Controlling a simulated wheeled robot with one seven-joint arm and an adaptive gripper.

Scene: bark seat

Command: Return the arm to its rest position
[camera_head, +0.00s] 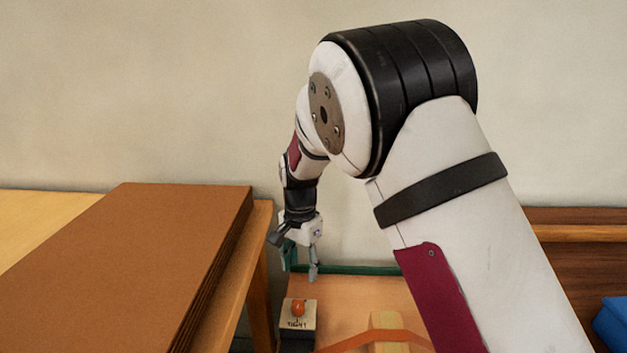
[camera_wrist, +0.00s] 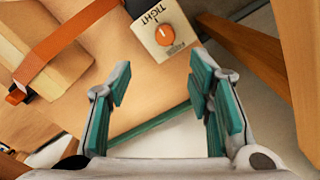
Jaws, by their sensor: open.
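My gripper (camera_head: 301,262) hangs at the end of my arm, pointing down, above the far part of a low wooden surface (camera_head: 345,292). In the wrist view my gripper (camera_wrist: 160,110) shows its two teal-padded fingers spread apart with nothing between them. A small box with an orange knob (camera_head: 298,309) sits below and nearer than the gripper in the head view. In the wrist view the knob box (camera_wrist: 165,33) lies beyond the fingertips, apart from them, and bears the word TIGHT.
A stack of brown sheets (camera_head: 125,255) lies on a wooden table (camera_head: 262,235) left of my gripper. An orange strap (camera_head: 375,339) crosses a wooden block (camera_head: 388,320) on the low surface. A blue item (camera_head: 612,322) is at the far right. A plain wall stands behind.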

